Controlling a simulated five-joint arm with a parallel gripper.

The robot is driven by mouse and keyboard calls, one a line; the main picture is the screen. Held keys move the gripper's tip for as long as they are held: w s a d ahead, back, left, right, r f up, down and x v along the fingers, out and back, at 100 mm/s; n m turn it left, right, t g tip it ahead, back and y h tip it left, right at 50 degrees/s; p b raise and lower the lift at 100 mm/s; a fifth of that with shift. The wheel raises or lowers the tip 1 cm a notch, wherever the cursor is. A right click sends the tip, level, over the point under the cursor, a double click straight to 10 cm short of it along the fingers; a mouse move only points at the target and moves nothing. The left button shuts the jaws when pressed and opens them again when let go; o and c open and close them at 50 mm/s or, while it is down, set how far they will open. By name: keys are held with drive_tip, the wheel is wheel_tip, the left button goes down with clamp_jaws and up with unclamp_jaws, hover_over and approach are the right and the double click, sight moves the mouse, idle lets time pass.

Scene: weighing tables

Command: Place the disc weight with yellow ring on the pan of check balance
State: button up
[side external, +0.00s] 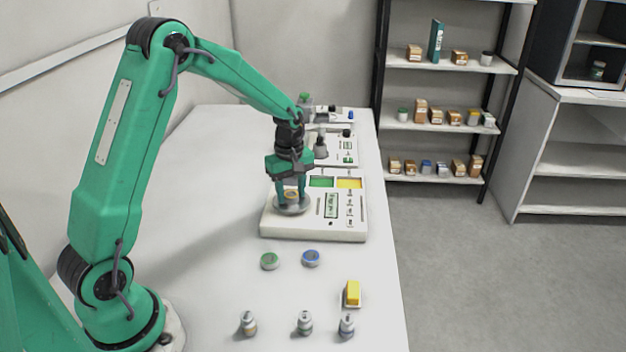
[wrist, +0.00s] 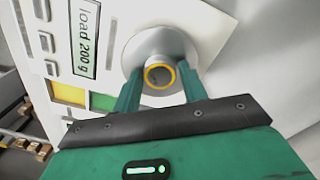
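The disc weight with yellow ring (side external: 291,194) rests flat on the round grey pan (side external: 302,210) of the front balance (side external: 285,228). In the wrist view the yellow ring (wrist: 159,76) sits near the middle of the pan (wrist: 146,43). My gripper (side external: 291,196) points straight down over the pan. The balance's display (wrist: 87,32) reads "load 200 g". The near side of the disc is partly hidden in the side view.
Another balance (side external: 345,147) stands behind. Shelves are beyond the table's right edge.

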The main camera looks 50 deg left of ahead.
sight(290, 196)
drive_tip(key=shift+o, duration=1.1)
wheel_tip(290, 196, up, 12)
drive_tip(key=shift+r, duration=0.15)
idle(0.4)
drive_tip(key=s+d+r+m+t, duration=0.3)
drive_tip(key=s+d+r+m, duration=0.45)
drive_tip(key=s, duration=0.35)
drive_tip(key=s+d+f+m+t, duration=0.1)
drive_tip(key=s+d+m, duration=0.3)
drive_tip(key=s+m, duration=0.4)
drive_tip(key=s+t, duration=0.1)
drive_tip(key=s, duration=0.2)
drive_tip(key=shift+s+t, duration=0.3)
drive_tip(key=shift+s, duration=0.1)
